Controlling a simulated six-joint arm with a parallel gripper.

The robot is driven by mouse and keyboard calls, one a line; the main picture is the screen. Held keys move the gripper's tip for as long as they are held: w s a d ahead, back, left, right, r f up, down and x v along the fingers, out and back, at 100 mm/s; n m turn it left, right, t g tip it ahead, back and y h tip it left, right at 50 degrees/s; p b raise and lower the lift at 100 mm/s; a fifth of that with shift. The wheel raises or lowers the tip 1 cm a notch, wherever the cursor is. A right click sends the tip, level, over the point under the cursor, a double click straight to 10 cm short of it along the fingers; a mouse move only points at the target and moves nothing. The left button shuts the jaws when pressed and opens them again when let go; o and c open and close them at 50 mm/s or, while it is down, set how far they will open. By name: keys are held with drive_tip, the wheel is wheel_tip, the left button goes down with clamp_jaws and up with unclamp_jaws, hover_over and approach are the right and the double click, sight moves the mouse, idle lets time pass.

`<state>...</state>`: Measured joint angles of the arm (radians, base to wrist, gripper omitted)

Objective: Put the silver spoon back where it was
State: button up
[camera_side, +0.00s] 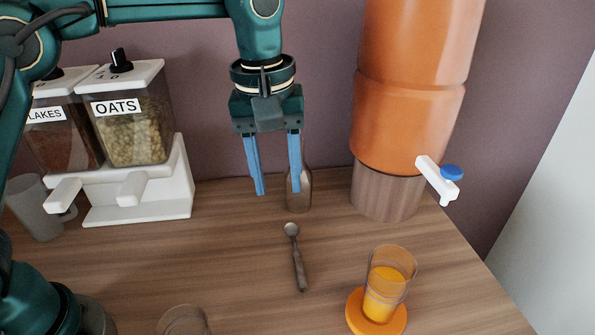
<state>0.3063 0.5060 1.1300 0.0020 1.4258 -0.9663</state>
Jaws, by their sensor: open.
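The silver spoon (296,257) lies flat on the wooden counter (230,255) near the middle of the view. Its bowl points to the back and its handle to the front. My gripper (277,191) hangs above and behind the spoon, fingers pointing down. Its two blue fingers are apart, with nothing held between them. A brown bottle (304,190) stands behind the right finger, partly hidden by it. No marked place for the spoon can be made out.
A dispenser with oats (134,124) and flakes stands at left, beside a grey mug (36,207). A terracotta water container (408,95) with a tap stands at right. A glass of orange drink (388,285) sits on an orange coaster (360,321). Another glass (184,321) is at the front edge.

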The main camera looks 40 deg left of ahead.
drive_tip(key=s+a+r+m+t, duration=0.3)
drive_tip(key=s+a+r+m, duration=0.1)
drive_tip(key=s+a, duration=0.4)
drive_tip(key=s+a+f+m+t, duration=0.1)
drive_tip(key=s+a+f+m, duration=0.1)
drive_tip(key=s, duration=0.5)
wheel_tip(320, 180, down, 2)
drive_tip(key=shift+s+f+m+t, duration=0.1)
drive_tip(key=shift+s+m+t, duration=0.2)
drive_tip(key=shift+m, duration=0.5)
